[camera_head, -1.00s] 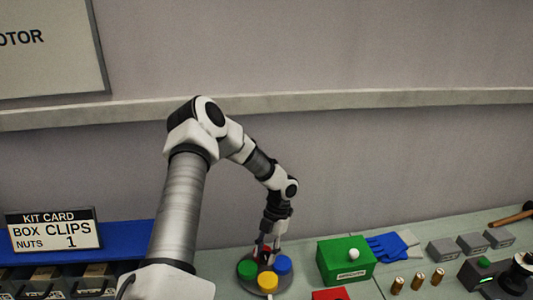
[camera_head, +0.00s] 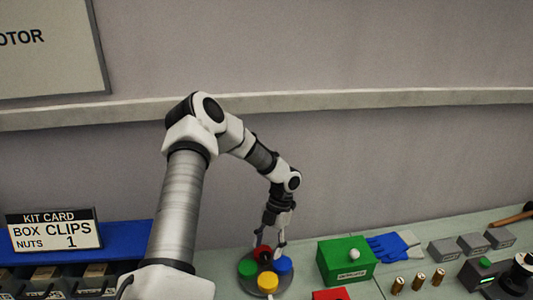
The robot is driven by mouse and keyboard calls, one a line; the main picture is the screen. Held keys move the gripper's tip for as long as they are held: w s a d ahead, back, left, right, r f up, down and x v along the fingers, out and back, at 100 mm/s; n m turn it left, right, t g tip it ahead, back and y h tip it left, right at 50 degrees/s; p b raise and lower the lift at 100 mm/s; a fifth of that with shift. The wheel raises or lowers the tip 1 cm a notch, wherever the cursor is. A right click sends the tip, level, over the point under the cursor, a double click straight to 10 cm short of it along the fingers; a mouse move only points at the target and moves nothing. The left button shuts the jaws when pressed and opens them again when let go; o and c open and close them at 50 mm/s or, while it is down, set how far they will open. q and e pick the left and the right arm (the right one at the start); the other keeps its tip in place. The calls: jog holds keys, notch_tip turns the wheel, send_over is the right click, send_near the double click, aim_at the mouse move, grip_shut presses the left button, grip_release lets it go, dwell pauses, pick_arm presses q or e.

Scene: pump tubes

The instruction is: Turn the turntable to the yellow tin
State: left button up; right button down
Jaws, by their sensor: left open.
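The turntable (camera_head: 254,289) is a round grey disc on the bench at the bottom centre. It carries a green tin (camera_head: 247,269) at left, a yellow tin (camera_head: 268,282) at the front, a blue tin (camera_head: 283,265) at right and a red tin (camera_head: 262,251) at the back. My left gripper (camera_head: 269,245) points down over the back of the turntable. Its fingers are spread, one on each side of the red tin. I cannot tell whether they touch anything. My right gripper is not in view.
A green box (camera_head: 335,263) with a white knob stands right of the turntable, with a red box (camera_head: 330,295) in front. Blue gloves (camera_head: 388,247), brass cylinders (camera_head: 419,281) and grey blocks (camera_head: 472,242) lie further right. Drawers and a kit card (camera_head: 54,230) are at left.

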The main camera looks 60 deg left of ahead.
pick_arm(q)
jog(key=v, duration=0.9)
jog(key=shift+r, duration=0.3)
jog(key=shift+w, duration=0.15)
